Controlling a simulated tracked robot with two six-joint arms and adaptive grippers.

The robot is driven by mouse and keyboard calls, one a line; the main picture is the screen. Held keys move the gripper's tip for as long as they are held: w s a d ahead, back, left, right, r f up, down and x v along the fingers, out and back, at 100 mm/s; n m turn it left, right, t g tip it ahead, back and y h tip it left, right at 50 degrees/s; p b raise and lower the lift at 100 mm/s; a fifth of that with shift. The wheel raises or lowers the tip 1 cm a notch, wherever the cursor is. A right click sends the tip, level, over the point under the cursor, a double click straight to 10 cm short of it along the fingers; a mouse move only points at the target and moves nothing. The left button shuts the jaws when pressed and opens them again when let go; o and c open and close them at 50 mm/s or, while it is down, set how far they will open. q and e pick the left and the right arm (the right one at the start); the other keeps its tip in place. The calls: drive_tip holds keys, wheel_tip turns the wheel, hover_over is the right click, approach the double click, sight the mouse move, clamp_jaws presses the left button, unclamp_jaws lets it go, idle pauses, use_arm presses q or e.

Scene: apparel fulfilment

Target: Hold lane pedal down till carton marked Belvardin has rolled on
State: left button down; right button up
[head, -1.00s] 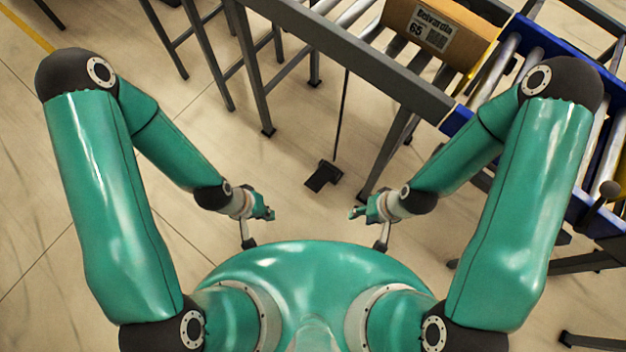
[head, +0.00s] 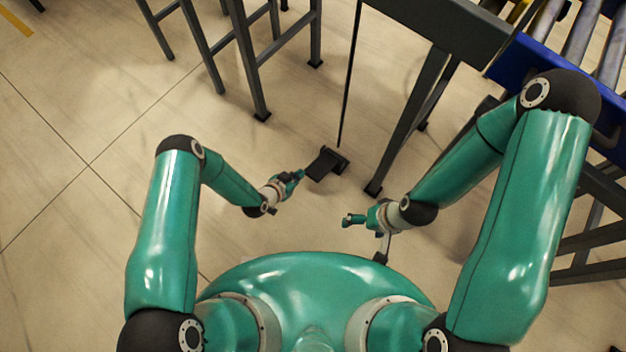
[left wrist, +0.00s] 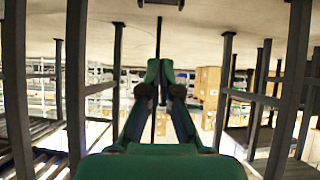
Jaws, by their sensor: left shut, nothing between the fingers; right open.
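The black lane pedal (head: 325,163) lies on the floor at the foot of a thin upright rod. My left gripper (head: 300,174) is shut and empty, its tip just left of the pedal; I cannot tell whether it touches. Its closed fingers (left wrist: 160,70) also show in the left wrist view, with a dark part, perhaps the pedal (left wrist: 160,3), cut off at the top edge. My right gripper (head: 350,220) is open and empty, to the right of and nearer me than the pedal. The carton marked Belvardin is outside the head view now.
A grey lane frame (head: 440,22) stands on dark legs behind and right of the pedal. A blue-sided roller conveyor (head: 535,65) is at the upper right. Other stand legs (head: 245,60) are at the upper left. Brown cartons (left wrist: 207,88) show in the left wrist view. Floor at left is clear.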

use_arm(q)
drive_tip(key=shift+w+d+f, duration=0.2)
drive_tip(key=shift+f, duration=0.45)
use_arm(e)
drive_tip(key=shift+f, duration=0.45)
use_arm(q)
drive_tip(key=b, duration=0.5)
hover_over(312, 175)
drive_tip(key=w+d, duration=0.1)
drive_tip(key=f, duration=0.6)
drive_tip(key=shift+w+d+f, duration=0.15)
drive_tip(key=shift+w, duration=0.05)
drive_tip(key=shift+s+a+f, duration=0.25)
drive_tip(key=shift+f, duration=0.3)
drive_tip(key=shift+s+a+f, duration=0.2)
drive_tip(key=shift+s+f, duration=0.05)
drive_tip(key=shift+f, duration=0.25)
drive_tip(key=shift+s+a+f, duration=0.15)
drive_tip(key=shift+s+f, duration=0.05)
drive_tip(key=shift+f, duration=0.3)
use_arm(e)
drive_tip(key=shift+s+f, duration=0.1)
drive_tip(key=shift+f, duration=2.55)
